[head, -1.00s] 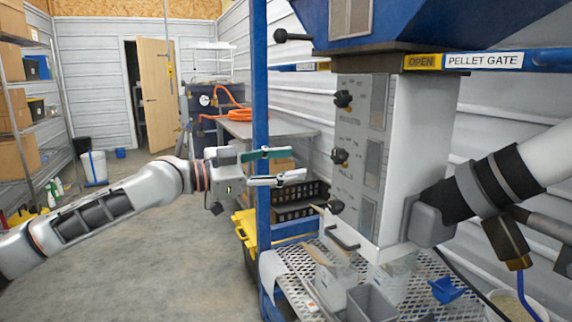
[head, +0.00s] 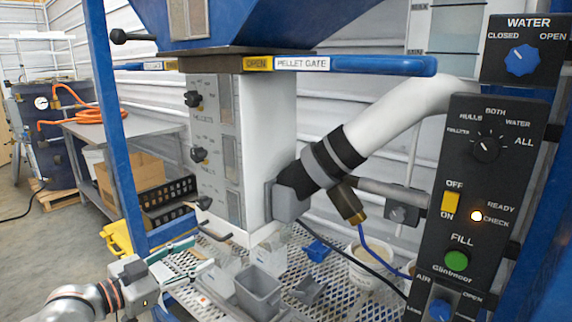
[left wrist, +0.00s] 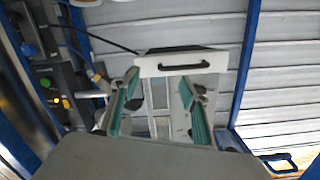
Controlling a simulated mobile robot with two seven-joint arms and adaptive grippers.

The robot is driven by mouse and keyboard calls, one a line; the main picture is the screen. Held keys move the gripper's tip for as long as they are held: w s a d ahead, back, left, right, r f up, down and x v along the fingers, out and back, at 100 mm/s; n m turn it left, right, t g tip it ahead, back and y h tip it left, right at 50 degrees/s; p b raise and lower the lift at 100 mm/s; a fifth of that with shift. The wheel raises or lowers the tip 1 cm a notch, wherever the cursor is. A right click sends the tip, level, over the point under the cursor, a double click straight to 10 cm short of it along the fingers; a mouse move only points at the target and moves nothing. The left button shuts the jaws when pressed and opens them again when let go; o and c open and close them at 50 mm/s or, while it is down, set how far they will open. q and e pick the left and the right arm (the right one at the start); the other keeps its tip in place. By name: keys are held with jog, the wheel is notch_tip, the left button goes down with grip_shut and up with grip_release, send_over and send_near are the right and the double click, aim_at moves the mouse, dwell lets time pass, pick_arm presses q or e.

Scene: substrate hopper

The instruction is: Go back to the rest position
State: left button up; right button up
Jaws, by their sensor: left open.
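My left gripper (head: 200,256) is at the lower left of the head view, in front of the blue frame post and left of the hopper's lower housing. Its two green-padded fingers are spread apart with nothing between them. In the left wrist view the fingers (left wrist: 158,82) frame part of the grey panel below a white edge with a black handle (left wrist: 185,66). The hopper housing (head: 258,150) carries several black knobs, and a yellow OPEN label and PELLET GATE label (head: 302,64) mark the blue bar above it. My right gripper is not in view.
A mesh shelf (head: 215,304) under the hopper holds a grey bin (head: 258,296), a blue scoop (head: 318,250) and a white bucket (head: 372,268). A control panel (head: 482,200) stands at right. A blue post (head: 116,140) rises near my left arm. Floor shows at far left.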

pick_arm(q)
jog(key=s+d+f+n+y+p, duration=0.1)
jog(key=s+f, duration=0.2)
jog(key=f, duration=0.2)
jog(key=s+d+f+n+p, duration=0.1)
jog(key=s+d+f, duration=0.15)
jog(key=f, duration=0.25)
jog(key=s+a+f+n+g+y+p, duration=0.1)
jog(key=s+f+n+y, duration=0.1)
jog(key=s+f, duration=0.8)
jog(key=s+a+f+n+g+y+p, duration=0.1)
jog(key=s+f+y, duration=0.3)
jog(key=s+f, duration=0.7)
jog(key=s+n+p, duration=0.1)
jog(key=s, duration=0.4)
jog(key=shift+f+n+g+y, duration=0.3)
jog(key=shift+n+y, duration=0.1)
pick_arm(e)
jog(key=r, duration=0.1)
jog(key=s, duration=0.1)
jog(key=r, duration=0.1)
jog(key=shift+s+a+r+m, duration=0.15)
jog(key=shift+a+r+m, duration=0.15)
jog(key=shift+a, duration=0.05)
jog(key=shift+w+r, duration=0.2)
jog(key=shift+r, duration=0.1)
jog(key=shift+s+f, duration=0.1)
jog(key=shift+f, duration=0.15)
